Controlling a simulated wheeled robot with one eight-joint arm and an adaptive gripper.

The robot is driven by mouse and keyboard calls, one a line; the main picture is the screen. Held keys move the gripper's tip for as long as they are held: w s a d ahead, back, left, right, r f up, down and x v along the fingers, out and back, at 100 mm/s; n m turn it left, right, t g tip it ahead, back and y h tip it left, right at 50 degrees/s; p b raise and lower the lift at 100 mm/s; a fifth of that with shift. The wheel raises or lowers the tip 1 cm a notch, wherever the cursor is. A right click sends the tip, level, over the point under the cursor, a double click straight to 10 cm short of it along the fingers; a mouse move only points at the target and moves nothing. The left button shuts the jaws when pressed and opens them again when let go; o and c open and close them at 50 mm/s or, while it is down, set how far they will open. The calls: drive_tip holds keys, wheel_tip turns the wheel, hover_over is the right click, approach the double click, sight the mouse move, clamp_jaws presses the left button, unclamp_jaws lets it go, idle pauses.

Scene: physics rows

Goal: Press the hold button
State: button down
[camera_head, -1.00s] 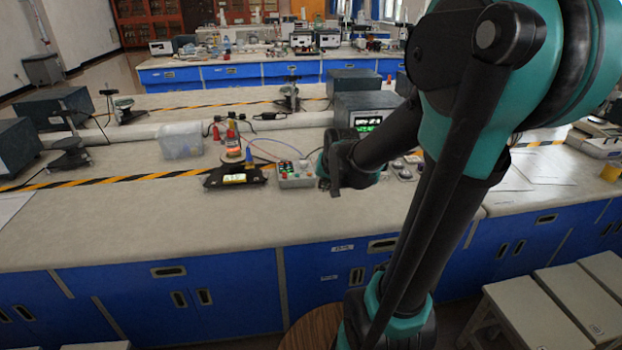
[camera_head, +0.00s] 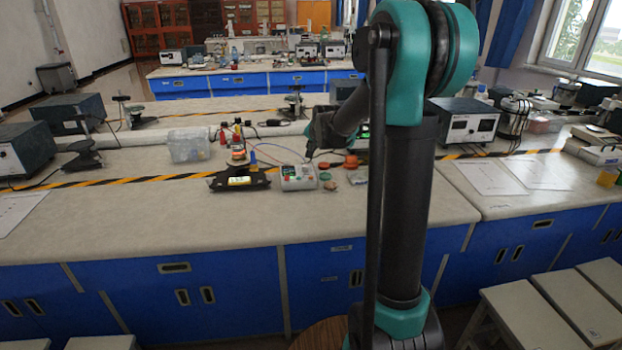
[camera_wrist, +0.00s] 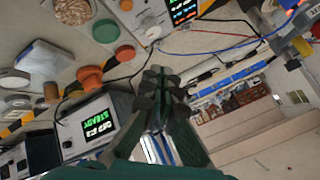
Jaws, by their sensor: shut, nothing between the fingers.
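A light grey control box (camera_head: 298,178) with small red and green marks on its face sits on the near bench. It also shows at the top of the wrist view (camera_wrist: 152,16), with a dark screen of coloured readouts. I cannot read which button is hold. My gripper (camera_head: 309,155) is shut and empty, just above and behind the box's right side, apparently apart from it. In the wrist view its closed fingers (camera_wrist: 158,84) point toward the bench items. A second instrument with green text reading STEADY (camera_wrist: 100,126) stands at the lower left there.
A black device with a lit display (camera_head: 239,180) sits left of the box. Orange and green round pieces (camera_head: 337,164) lie to its right. A clear plastic bin (camera_head: 188,145) stands farther left. Wires arc behind the box. The bench front is clear.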

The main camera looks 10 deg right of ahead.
sight(311, 178)
drive_tip(key=shift+f, duration=4.4)
drive_tip(key=shift+f, duration=0.1)
drive_tip(key=shift+f, duration=0.3)
drive_tip(key=shift+f, duration=0.4)
drive_tip(key=shift+r, duration=0.8)
drive_tip(key=shift+r, duration=0.1)
drive_tip(key=shift+r, duration=2.4)
